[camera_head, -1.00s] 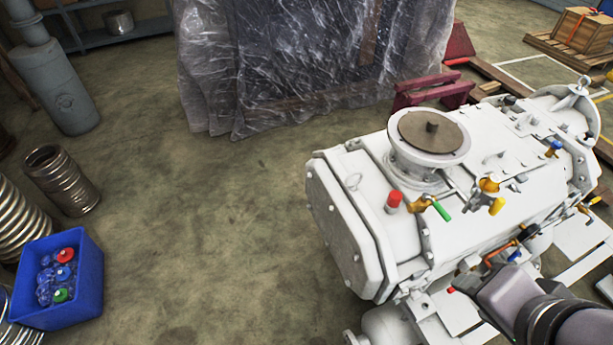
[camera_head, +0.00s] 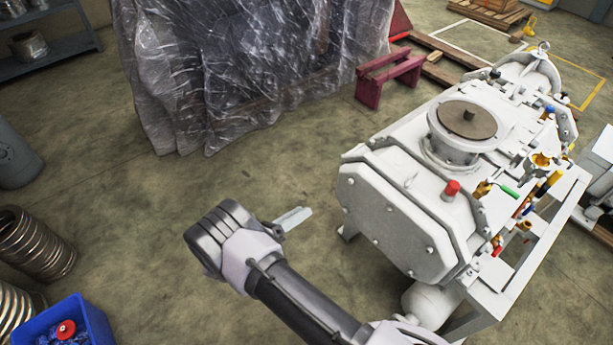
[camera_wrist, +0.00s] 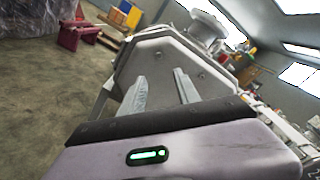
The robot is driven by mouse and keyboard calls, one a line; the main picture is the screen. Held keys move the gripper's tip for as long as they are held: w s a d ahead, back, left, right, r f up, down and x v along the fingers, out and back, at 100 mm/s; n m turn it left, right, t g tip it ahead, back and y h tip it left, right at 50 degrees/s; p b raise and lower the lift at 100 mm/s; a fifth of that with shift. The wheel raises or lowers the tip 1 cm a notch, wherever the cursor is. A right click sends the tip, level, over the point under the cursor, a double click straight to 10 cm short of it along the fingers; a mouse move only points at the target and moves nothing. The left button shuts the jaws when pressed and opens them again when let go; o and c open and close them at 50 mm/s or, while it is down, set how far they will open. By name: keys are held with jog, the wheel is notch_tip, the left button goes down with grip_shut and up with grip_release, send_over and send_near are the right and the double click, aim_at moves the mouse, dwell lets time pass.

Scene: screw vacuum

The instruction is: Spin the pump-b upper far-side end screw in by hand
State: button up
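The white pump (camera_head: 410,160) stands on the right in the head view, its angled end plate (camera_head: 385,225) facing front-left. Several small screw heads show on that plate, one near its left upper edge (camera_head: 349,181). I cannot tell which is the named screw or how deep any sits. My gripper (camera_head: 300,214) is left of the end plate, apart from it, fingers toward it. In the wrist view my gripper (camera_wrist: 160,76) has its two fingers spread, with nothing between them. The end plate (camera_wrist: 160,65) fills the view beyond, with small screw heads visible.
A plastic-wrapped load (camera_head: 240,70) stands behind, with a dark red stand (camera_head: 385,78) beside it. A blue bin (camera_head: 50,328) and coiled metal hoses (camera_head: 35,245) are at lower left. The floor between them and the pump is clear.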

aim_at(349, 182)
jog(key=shift+n, duration=0.3)
jog(key=b+x, duration=0.1)
jog(key=x, duration=0.5)
jog(key=b+x, duration=0.1)
jog(key=x, duration=0.4)
jog(key=b+x, duration=0.1)
jog(key=x, duration=0.5)
jog(key=shift+w+d+f, duration=0.15)
jog(key=shift+d+f, duration=0.1)
jog(key=shift+f, duration=0.1)
jog(key=shift+c, duration=0.5)
grip_shut()
